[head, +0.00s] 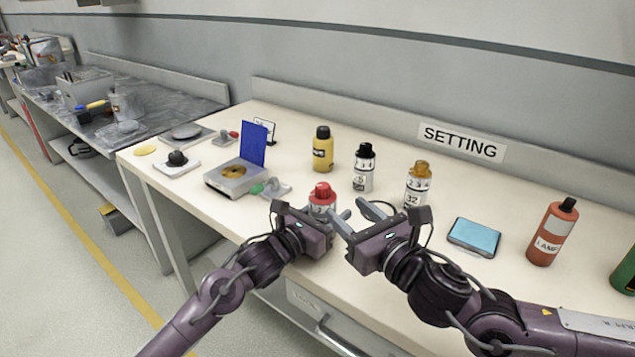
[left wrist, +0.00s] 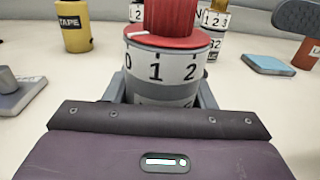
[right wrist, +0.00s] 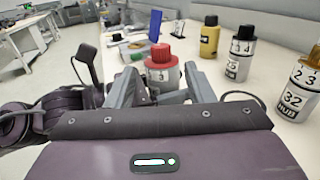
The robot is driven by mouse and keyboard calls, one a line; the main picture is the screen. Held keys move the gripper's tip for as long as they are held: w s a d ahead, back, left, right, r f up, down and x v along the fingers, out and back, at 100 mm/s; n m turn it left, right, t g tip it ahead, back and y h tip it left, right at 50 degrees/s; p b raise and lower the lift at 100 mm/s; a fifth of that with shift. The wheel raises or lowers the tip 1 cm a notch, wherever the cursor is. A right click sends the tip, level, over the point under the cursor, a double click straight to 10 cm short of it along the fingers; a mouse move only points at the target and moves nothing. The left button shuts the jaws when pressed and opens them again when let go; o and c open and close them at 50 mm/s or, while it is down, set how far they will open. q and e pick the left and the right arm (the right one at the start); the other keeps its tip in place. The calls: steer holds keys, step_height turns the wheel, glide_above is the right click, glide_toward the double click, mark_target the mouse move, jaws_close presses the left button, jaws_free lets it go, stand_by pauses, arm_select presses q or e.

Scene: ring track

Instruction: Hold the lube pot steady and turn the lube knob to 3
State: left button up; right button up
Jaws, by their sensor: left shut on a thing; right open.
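A pot with a red ribbed knob (head: 322,188) and a white number band stands near the front edge of the bench. I take it as the lube pot; its name is hidden. In the left wrist view its band (left wrist: 172,68) shows 0, 1 and 2, and a white mark (left wrist: 138,34) on the red rim lies left of the 1. My left gripper (head: 318,215) is shut on the pot's lower body. My right gripper (head: 358,216) is open, just right of the pot. In the right wrist view the red knob (right wrist: 162,54) shows between and beyond its fingers.
A yellow bottle (head: 323,150), a black-capped bottle (head: 364,170) and an amber-capped bottle (head: 417,186) stand behind. A blue pad (head: 474,237) and an orange bottle (head: 552,232) are right. A box with a raised blue lid (head: 238,176) is left. A SETTING sign (head: 461,142) is on the wall.

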mark_target(319, 184)
steer(key=x, duration=1.1)
steer(key=shift+w+a, duration=0.1)
steer(key=shift+w, duration=0.3)
steer(key=c, duration=1)
